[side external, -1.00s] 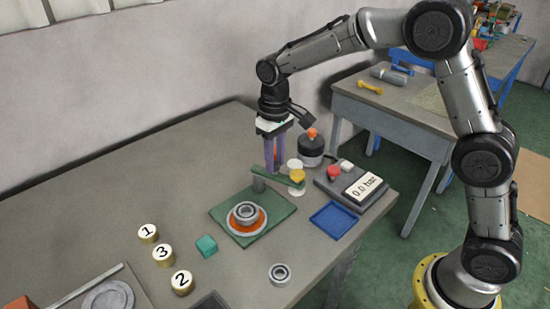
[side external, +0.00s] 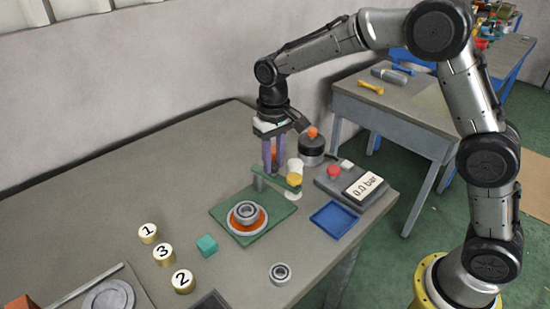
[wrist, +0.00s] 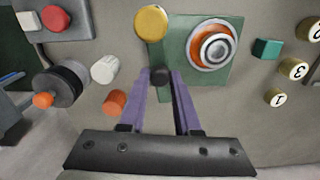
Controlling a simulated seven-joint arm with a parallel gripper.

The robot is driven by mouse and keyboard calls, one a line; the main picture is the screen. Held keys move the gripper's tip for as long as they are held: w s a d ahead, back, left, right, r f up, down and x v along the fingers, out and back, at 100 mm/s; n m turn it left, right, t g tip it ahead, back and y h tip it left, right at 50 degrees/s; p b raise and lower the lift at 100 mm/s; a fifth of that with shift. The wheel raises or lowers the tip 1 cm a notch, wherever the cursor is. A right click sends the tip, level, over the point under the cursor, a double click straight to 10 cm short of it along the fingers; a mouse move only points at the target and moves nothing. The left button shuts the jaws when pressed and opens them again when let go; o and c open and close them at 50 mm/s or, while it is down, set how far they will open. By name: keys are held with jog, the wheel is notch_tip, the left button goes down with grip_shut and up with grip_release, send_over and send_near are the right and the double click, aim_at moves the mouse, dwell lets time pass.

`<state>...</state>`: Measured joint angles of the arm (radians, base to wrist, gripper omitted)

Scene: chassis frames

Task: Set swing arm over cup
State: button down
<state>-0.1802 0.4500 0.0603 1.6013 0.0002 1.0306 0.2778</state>
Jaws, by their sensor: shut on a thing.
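The orange cup (side external: 236,226) on the plate holds a grey ring; the cup also shows in the wrist view (wrist: 228,38). My gripper (side external: 273,172), with purple fingers, points down and is shut on the swing arm near its post. The exact contact is partly hidden.
A white cylinder (wrist: 105,68) and an orange one (wrist: 114,102) stand close to my fingers. A teal block (side external: 206,245) and numbered cylinders (side external: 163,255) stand at the left.

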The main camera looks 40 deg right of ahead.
jog(key=a+m, duration=0.1)
jog(key=m, duration=0.1)
jog(key=shift+a+m, duration=0.15)
jog(key=shift+m, duration=0.15)
jog(key=shift+w+a+r+m, duration=0.1)
jog(key=shift+w+a+m, duration=0.4)
jog(key=shift+m, duration=1.25)
jog(key=shift+w+a+f+m, duration=0.1)
jog(key=shift+w+a+m, duration=0.15)
jog(key=shift+a+m, duration=0.95)
jog(key=shift+w+a+r+m, duration=0.1)
jog(key=shift+w+m, duration=0.25)
jog(key=shift+m, duration=1.9)
jog(key=c, duration=0.6)
grip_release()
notch_tip(320, 180, up, 14)
jog(key=shift+f, duration=0.15)
